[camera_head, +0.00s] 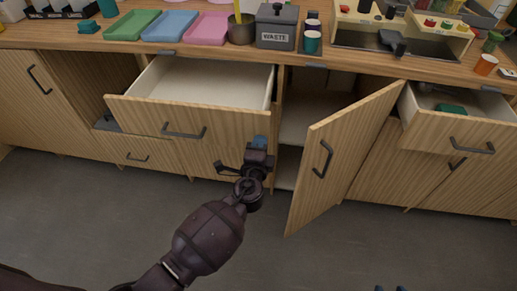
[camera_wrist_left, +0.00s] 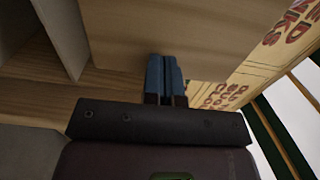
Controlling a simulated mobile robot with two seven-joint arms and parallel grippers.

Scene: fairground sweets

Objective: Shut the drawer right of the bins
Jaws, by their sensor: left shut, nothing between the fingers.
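A drawer (camera_head: 165,122) with a wooden front and white inside stands pulled out at the left, and looks empty. Another drawer (camera_head: 460,130) stands pulled out at the far right, with a green item inside. A lidded grey bin marked WASTE (camera_head: 277,27) is on the counter between them. My left gripper (camera_head: 260,143) is shut and empty, by the right lower part of the left drawer's front; contact cannot be told. Its blue fingertips (camera_wrist_left: 165,78) show before a plain panel in the left wrist view. Two dark tips (camera_head: 390,289) at the bottom edge may be my right gripper.
A cabinet door (camera_head: 340,160) swings out between the drawers, close to the right of my left gripper. The counter (camera_head: 180,48) above holds green, blue and pink trays, a pot and cups. The grey floor (camera_head: 110,220) in front is clear.

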